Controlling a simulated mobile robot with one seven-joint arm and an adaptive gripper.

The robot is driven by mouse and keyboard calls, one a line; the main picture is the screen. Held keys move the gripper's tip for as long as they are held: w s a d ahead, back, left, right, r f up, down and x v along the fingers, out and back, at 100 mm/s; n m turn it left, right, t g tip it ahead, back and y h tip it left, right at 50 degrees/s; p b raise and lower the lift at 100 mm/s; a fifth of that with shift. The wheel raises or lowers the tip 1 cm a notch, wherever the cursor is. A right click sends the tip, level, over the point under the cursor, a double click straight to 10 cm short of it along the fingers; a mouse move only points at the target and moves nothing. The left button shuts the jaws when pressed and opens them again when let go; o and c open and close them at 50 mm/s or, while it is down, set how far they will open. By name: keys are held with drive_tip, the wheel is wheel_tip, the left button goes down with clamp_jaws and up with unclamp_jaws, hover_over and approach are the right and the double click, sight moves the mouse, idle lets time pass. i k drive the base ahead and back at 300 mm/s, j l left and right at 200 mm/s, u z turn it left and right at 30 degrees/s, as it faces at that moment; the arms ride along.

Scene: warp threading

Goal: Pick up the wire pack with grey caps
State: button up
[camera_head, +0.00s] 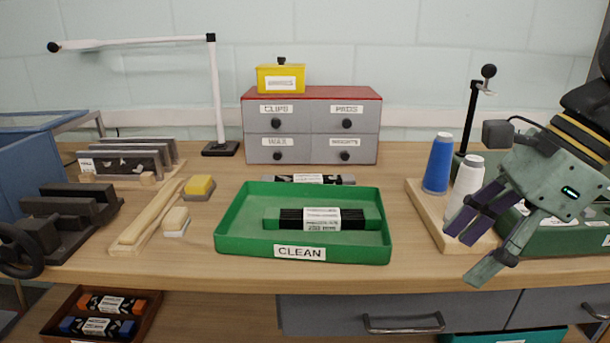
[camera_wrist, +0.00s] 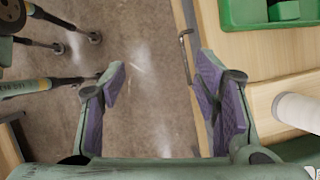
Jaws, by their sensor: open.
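A wire pack with grey caps (camera_head: 308,179) lies on the table just behind the green tray marked CLEAN (camera_head: 232,238). Its lower part is hidden by the tray's back wall; a white label and a grey right end show. Another wire pack, with green caps (camera_head: 322,218), lies inside the tray. My gripper (camera_head: 467,253) is open and empty at the right, by the table's front edge, well apart from the grey-capped pack. In the wrist view, the spread fingers (camera_wrist: 162,62) have only floor between them, and the grey-capped pack is not seen.
A blue cone (camera_head: 438,163) and a white cone (camera_head: 465,185) stand on a wooden base beside my gripper. A drawer cabinet (camera_head: 311,128) stands behind the grey-capped pack. A lower bin (camera_head: 62,318) holds orange-capped and blue-capped packs.

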sight(342, 179)
drive_tip(key=i, duration=0.75)
drive_tip(key=i+u, duration=0.15)
drive_tip(key=u, duration=0.9)
